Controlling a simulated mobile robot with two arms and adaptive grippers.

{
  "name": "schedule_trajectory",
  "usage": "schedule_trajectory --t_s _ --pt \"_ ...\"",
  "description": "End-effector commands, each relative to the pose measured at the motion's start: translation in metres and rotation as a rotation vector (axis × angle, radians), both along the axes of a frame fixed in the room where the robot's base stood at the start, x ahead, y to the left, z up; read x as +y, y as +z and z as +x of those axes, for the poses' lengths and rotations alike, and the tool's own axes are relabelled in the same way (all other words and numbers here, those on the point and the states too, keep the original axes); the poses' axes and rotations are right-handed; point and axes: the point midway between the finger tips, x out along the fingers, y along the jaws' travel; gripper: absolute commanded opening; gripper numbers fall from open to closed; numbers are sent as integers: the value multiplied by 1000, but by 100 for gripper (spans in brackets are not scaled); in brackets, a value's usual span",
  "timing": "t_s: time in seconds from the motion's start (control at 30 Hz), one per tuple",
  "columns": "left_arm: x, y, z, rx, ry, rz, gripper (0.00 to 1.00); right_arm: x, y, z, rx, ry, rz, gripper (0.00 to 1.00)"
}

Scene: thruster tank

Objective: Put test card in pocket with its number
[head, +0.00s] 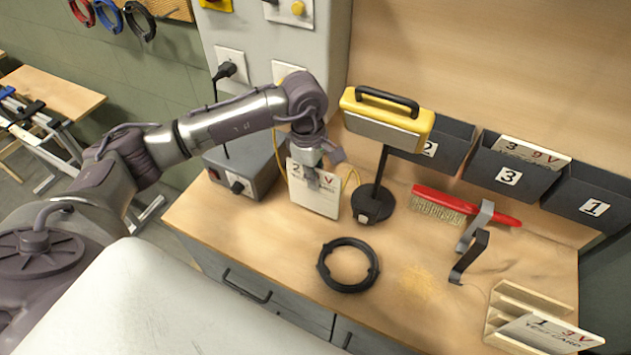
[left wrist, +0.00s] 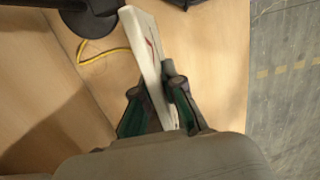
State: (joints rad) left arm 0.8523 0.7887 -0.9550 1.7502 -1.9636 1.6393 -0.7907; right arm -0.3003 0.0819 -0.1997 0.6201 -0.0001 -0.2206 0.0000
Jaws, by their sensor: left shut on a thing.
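My left gripper (head: 317,178) is shut on a white test card (head: 313,200) marked 2, holding it upright by its upper part near the lamp. In the left wrist view the card (left wrist: 148,55) is seen nearly edge-on between the two fingers (left wrist: 160,97). Three dark wall pockets are at the back right: pocket 2 (head: 452,143), partly hidden by the yellow lamp, pocket 3 (head: 500,180) and pocket 1 (head: 575,207). A card marked 3 (head: 532,154) sticks out of pocket 3. A card marked 1 (head: 545,334) leans in the wooden rack (head: 508,307). My right gripper is not in view.
The yellow lamp (head: 419,121) on its black stand (head: 374,202) stands between the held card and the pockets. A red brush (head: 465,207), black bracket (head: 469,256) and black ring (head: 348,266) lie on the bench.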

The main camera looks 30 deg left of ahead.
Motion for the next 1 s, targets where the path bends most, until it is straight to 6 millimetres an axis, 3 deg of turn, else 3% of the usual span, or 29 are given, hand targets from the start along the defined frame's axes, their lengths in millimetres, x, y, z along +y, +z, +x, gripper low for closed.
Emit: schedule_trajectory --t_s 0.37,0.8,0.83,0.9,0.97,1.0 --pt "-1 -37 2 2 2 -1 0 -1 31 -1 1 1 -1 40" --pt "0 -48 4 -1 0 0 0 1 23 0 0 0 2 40" --pt "0 -47 4 -1 0 0 12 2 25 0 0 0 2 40" --pt "0 -46 3 -1 0 0 23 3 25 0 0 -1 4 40" --pt "0 -46 3 -1 1 0 33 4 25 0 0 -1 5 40" --pt "0 -46 3 -1 1 0 33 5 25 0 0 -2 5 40"
